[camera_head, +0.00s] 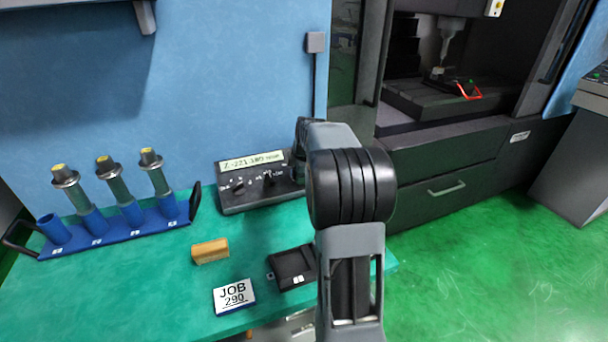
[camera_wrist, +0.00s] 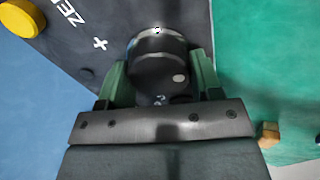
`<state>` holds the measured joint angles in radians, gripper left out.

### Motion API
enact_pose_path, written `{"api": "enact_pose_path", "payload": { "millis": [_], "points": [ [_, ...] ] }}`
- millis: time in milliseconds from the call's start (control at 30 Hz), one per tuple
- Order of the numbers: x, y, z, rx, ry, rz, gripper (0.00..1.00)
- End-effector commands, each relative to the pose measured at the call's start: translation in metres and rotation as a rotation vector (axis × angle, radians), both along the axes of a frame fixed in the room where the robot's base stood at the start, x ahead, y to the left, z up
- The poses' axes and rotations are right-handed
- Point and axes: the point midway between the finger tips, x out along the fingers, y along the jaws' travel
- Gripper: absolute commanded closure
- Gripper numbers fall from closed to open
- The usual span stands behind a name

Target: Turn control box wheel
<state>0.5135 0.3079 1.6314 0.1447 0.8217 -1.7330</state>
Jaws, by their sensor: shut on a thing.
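The control box (camera_head: 232,201) is a dark console with a lit display (camera_head: 251,161) and several dark knobs, standing at the back of the green table against the blue wall. In the wrist view its dark face (camera_wrist: 75,50) shows white lettering and a plus sign. The control box wheel (camera_wrist: 160,72) is a black round knob with a light spot and a pale ring at its far end. My gripper (camera_wrist: 160,80) is shut on the wheel, one green finger on each side. In the head view my arm hides the wheel and my fingers.
A yellow button (camera_wrist: 20,17) sits at the panel's corner. A blue rack (camera_head: 110,231) with several tool holders stands left of the box. A tan block (camera_head: 210,251), a JOB 290 card (camera_head: 234,296) and a black tray (camera_head: 291,267) lie in front. A dark machine (camera_head: 440,155) stands right.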

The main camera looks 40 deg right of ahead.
Motion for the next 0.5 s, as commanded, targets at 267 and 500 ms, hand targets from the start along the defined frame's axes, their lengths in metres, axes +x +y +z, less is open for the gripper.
{"api": "enact_pose_path", "payload": {
  "millis": [267, 500],
  "points": [
    [-0.0038, 0.0011, -0.0092, -0.076, 0.040, 0.219, 0.65],
    [-0.0041, 0.0012, -0.0089, -0.130, 0.054, 0.358, 0.65]
  ]
}}
